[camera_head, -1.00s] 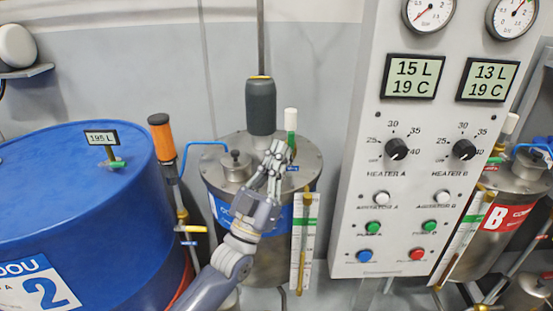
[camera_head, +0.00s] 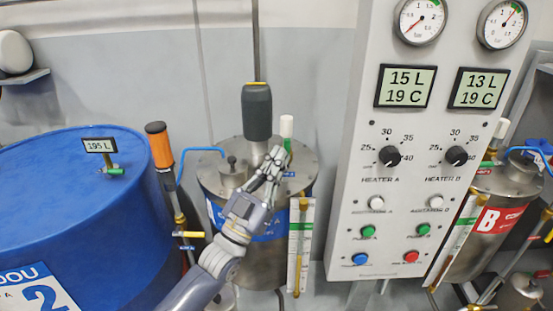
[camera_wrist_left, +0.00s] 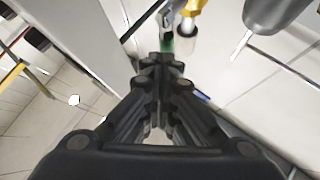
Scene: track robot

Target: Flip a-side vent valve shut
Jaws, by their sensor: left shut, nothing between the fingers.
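The steel A tank (camera_head: 212,170) stands in the middle of the head view with a blue label. On its lid, at the back right, a white-capped vent fitting (camera_head: 287,124) rises, with a green part just below the cap. My left gripper (camera_head: 276,158) is shut and empty over the lid, its fingertips close in front of this fitting. I cannot tell whether they touch. The fingers hide the fitting's lower part, and the valve handle's position is unclear. In the left wrist view the shut fingers (camera_wrist_left: 160,62) point at green, clear and yellow parts. My right gripper is not in view.
A grey motor (camera_head: 257,110) stands on the lid beside my fingers. A sight gauge (camera_head: 300,245) hangs at the tank's right front. The control panel (camera_head: 370,225) stands close on the right.

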